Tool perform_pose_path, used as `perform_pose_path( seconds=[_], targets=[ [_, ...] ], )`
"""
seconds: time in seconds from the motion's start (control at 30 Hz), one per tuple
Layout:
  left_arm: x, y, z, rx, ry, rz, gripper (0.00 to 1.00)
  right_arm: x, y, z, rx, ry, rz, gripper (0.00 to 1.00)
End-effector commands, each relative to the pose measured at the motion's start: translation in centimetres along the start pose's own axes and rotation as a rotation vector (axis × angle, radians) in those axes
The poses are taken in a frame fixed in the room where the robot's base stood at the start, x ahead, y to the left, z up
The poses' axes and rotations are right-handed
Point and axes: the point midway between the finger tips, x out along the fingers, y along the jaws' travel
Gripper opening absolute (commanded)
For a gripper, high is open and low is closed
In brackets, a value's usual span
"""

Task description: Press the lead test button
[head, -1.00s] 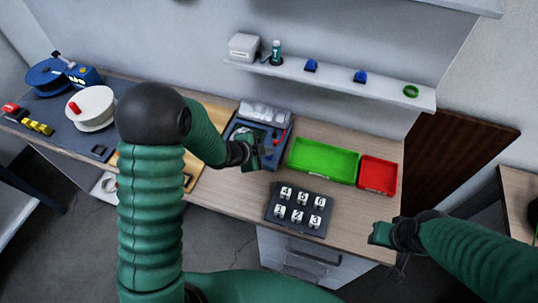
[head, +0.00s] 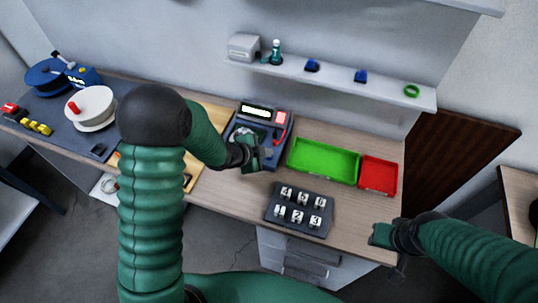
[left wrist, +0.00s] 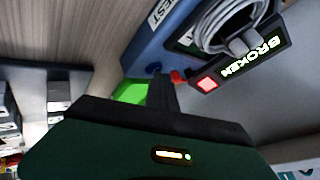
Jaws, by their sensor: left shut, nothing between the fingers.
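The blue lead tester (head: 243,122) stands at the back of the bench, left of the green tray. Its dark upper panel has a lit display (head: 257,111) and a red lit square (head: 281,118). In the left wrist view the display (left wrist: 250,62) reads BROKEN, beside the red square (left wrist: 208,84). A TEST label (left wrist: 160,14) shows on the blue body, and a coiled grey cable (left wrist: 225,30) lies by the panel. My left gripper (head: 266,154) is shut and empty at the tester's front edge. I cannot make out the button. My right gripper (head: 376,235) hangs near the bench's front right edge, its jaws unclear.
A green tray (head: 324,161) and a red tray (head: 378,175) stand right of the tester. A dark block with numbered pieces (head: 299,213) lies in front. A wall shelf (head: 330,80) hangs above. Cable reels (head: 91,107) stand at left.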

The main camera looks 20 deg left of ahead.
Motion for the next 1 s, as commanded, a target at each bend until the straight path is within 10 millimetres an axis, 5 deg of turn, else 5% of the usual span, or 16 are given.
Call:
perform_pose_path(
  seconds=[0.67,1.0],
  targets=[
    [-1.4,-1.0,-0.9,0.0,0.0,0.0,0.0,-1.8,0.0,-0.4,0.0,0.0,0.0,0.36],
    [-3.8,-2.7,-2.7,0.0,0.0,0.0,0.0,-5.0,0.0,-1.2,0.0,0.0,0.0,0.36]
  ],
)
